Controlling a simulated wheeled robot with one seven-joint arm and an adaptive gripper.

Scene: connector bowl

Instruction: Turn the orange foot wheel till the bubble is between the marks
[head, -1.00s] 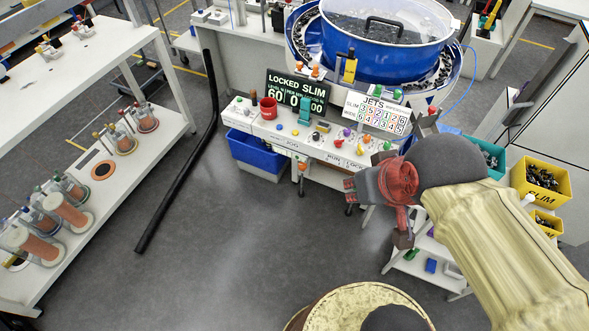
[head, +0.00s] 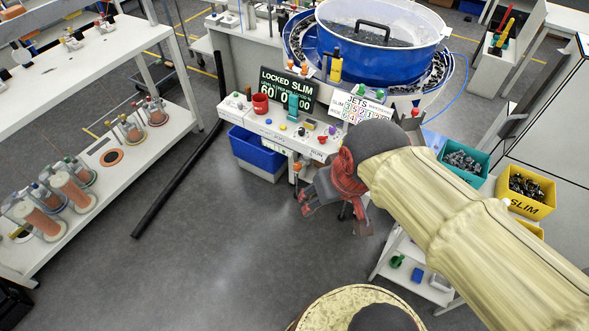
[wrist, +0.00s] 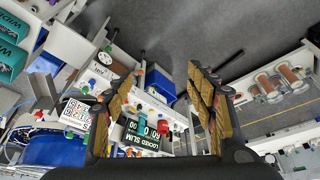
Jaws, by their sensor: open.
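A small orange part (head: 297,167), which looks like the foot wheel, shows low at the front of the white control bench (head: 262,125), just right of the blue bin. It is too small to make out its shape. The bubble and its marks cannot be made out in either view. My gripper (head: 332,211) hangs in front of the bench, to the right of and below the orange part in the head view, apart from it. In the wrist view my gripper (wrist: 162,72) has its two fingers wide apart with nothing held between them.
A blue bin (head: 257,150) sits under the bench. A red cup (head: 260,103) and a sign reading LOCKED SLIM (head: 287,88) stand on it, with a blue bowl (head: 385,45) behind. Teal (head: 466,158) and yellow (head: 527,192) bins are at right. Open floor (head: 230,240) lies left.

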